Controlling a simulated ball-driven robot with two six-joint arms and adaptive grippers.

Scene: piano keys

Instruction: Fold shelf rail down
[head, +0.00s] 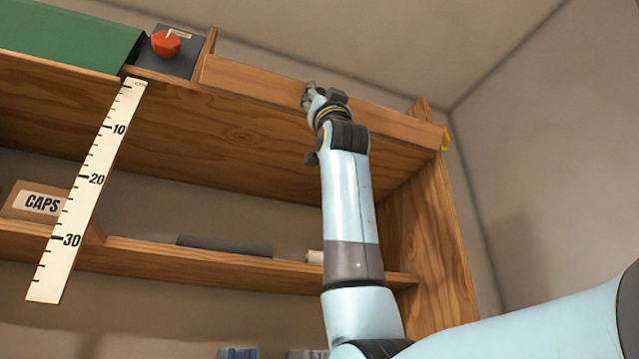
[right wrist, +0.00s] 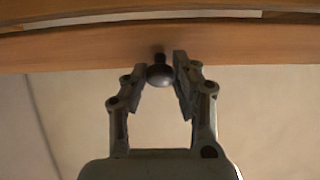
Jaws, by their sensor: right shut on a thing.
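The wooden shelf rail (head: 250,80) stands upright along the front edge of the top shelf (head: 200,130) in the head view. In the right wrist view the rail (right wrist: 75,45) crosses the top of the picture. A dark round knob (right wrist: 160,75) sticks out from its lower part. My right gripper (head: 314,92) is at the middle of the rail, and its fingers (right wrist: 163,72) are closed around the knob from both sides. In the head view the gripper hides the knob. My left gripper is not in view.
A grey box with a red knob (head: 166,44) and a green object (head: 70,35) sit left of the rail. A ruler (head: 85,190) hangs below them. A yellow piece (head: 445,138) is at the rail's right end. The lower shelf (head: 200,260) holds a CAPS box (head: 38,201).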

